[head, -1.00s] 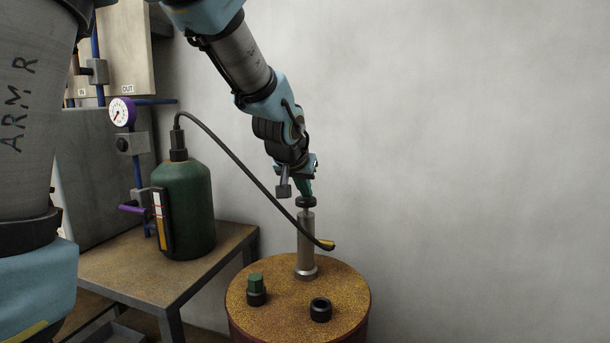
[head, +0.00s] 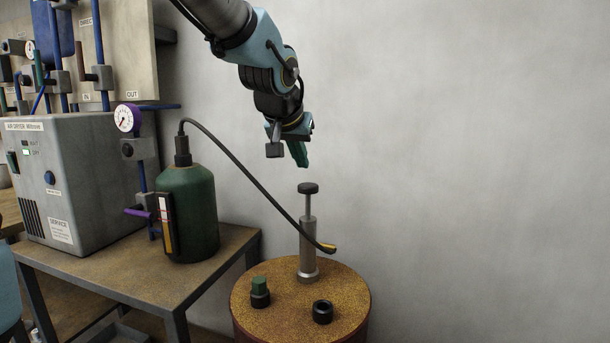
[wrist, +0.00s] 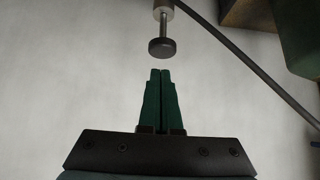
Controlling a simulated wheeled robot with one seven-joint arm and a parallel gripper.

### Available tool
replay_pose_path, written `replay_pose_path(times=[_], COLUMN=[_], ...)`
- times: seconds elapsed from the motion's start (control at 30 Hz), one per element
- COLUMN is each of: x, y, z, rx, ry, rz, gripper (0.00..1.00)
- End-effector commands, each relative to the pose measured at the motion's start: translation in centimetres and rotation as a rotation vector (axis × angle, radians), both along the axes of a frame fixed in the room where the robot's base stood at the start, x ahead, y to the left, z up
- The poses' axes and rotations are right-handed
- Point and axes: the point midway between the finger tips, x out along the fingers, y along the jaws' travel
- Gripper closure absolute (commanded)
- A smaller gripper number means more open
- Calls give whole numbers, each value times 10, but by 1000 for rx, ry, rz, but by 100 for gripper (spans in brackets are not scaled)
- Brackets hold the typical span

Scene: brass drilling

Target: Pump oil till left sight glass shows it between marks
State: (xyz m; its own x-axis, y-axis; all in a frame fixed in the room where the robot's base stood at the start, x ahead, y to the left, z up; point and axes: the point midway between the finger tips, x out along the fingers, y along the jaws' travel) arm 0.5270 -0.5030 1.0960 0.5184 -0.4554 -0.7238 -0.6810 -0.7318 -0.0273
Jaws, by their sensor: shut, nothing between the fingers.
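A hand pump (head: 308,245) stands upright on a rusty drum, its black knob (head: 308,188) raised on a bare rod. My gripper (head: 303,163) is shut and empty, its green fingers a little above the knob and apart from it. In the wrist view the closed fingertips (wrist: 160,72) point at the knob (wrist: 162,48), with a gap between. A dark green tank (head: 195,215) on the bench carries an upright sight glass (head: 167,228) in a black frame. It has pale and amber parts, but the oil level against any marks is too small to tell.
A black hose (head: 240,167) runs from the tank's top to a brass-coloured end by the pump. The drum top (head: 280,318) has a green-capped fitting (head: 260,291) and a black ring (head: 322,312). A grey air dryer (head: 85,180) stands left. Free room lies right.

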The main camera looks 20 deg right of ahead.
Motion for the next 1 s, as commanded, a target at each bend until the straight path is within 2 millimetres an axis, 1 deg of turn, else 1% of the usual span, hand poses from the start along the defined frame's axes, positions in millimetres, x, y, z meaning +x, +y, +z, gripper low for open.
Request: replay_pose_path(times=[0.1, 0.23, 1.0], x=[-7, -10, -10], y=[6, 8, 9], z=[10, 14, 15], rx=[-1, -1, -1], ry=[-1, -1, -1], rz=[0, 0, 0], gripper=[100, 100, 100])
